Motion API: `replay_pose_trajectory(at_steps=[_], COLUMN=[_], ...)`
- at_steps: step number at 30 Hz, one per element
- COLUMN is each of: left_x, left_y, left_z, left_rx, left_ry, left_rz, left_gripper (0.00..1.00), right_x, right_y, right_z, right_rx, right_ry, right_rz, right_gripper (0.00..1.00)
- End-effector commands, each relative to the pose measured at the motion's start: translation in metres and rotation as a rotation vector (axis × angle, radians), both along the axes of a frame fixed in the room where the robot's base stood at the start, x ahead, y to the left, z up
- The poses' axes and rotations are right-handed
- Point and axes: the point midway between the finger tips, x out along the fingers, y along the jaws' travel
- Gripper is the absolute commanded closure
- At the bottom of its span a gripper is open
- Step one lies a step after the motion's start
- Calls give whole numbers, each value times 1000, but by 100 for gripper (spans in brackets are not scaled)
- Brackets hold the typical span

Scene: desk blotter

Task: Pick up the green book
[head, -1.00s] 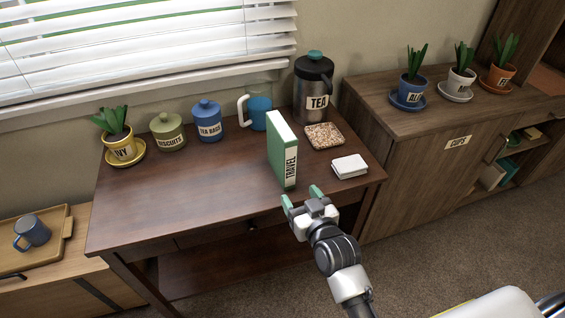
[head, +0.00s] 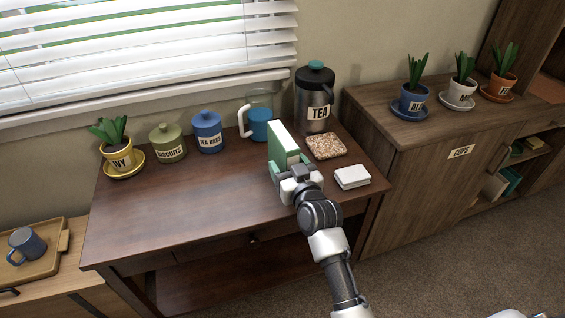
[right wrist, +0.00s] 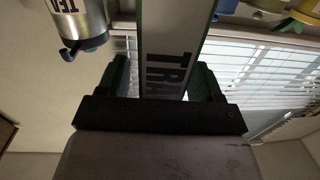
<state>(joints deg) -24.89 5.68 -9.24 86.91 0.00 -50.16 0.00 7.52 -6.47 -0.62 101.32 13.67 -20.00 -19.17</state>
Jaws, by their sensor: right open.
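The green book (head: 280,146) stands upright on the dark wooden desk (head: 190,205), with white page edges on top. My left gripper is not in view.
The tea pot (head: 315,98) and a speckled square coaster (head: 326,146) are behind and right of the book. A white stack (head: 352,177) lies at the right front. A blue jug (head: 258,122) stands behind. The desk's left front is clear.

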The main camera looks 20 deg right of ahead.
Motion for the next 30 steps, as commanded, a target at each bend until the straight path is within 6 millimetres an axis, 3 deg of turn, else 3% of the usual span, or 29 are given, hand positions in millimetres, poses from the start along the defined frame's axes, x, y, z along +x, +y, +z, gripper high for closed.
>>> replay_pose_trajectory(at_steps=[8, 21, 30], left_x=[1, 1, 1], left_y=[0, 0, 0], left_z=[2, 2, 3], left_rx=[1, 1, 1], left_ry=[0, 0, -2], left_rz=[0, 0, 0], left_gripper=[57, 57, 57], right_x=[4, 4, 4], right_y=[0, 0, 0], right_z=[0, 0, 4], right_rx=[0, -1, -1], right_ry=[0, 0, -4], right_rz=[0, 0, -1], right_gripper=[34, 99, 99])
